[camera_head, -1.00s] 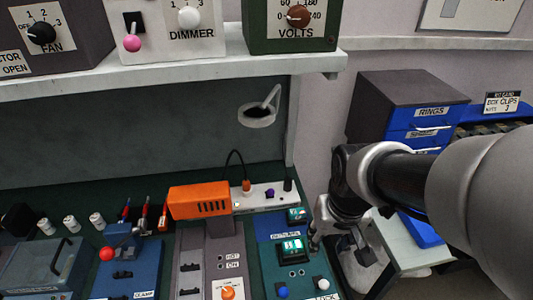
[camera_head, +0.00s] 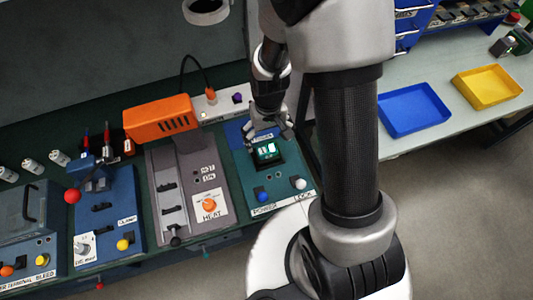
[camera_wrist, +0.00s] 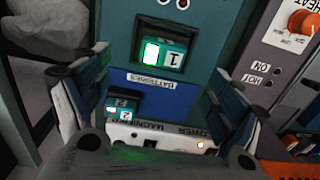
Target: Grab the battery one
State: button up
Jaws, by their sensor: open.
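The battery marked 1 (camera_wrist: 172,56) sits in a dark-framed slot of the teal panel (camera_wrist: 208,30), with a bright green glow beside its number. In the head view battery 1 (camera_head: 267,151) shows just below my gripper (camera_head: 268,135). A second battery, marked 2 (camera_wrist: 122,106), sits in a slot beyond the "BATTERIES" label, closer to my left finger in the wrist view. My gripper (camera_wrist: 155,88) is open and empty, with its fingers spread to either side over the panel. I cannot tell how far the fingertips are above it.
A grey heat unit (camera_head: 190,185) with an orange knob stands left of the panel. An orange box (camera_head: 158,118) and a white power strip (camera_head: 222,107) are behind.

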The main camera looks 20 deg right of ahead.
aim_at(267, 149)
jog(key=f+b, duration=0.2)
jog(key=f, duration=0.6)
jog(key=shift+a, duration=0.2)
jog(key=shift+r, duration=0.1)
jog(key=shift+c, duration=0.6)
jog(key=c, duration=1.3)
jog(key=shift+r, duration=0.1)
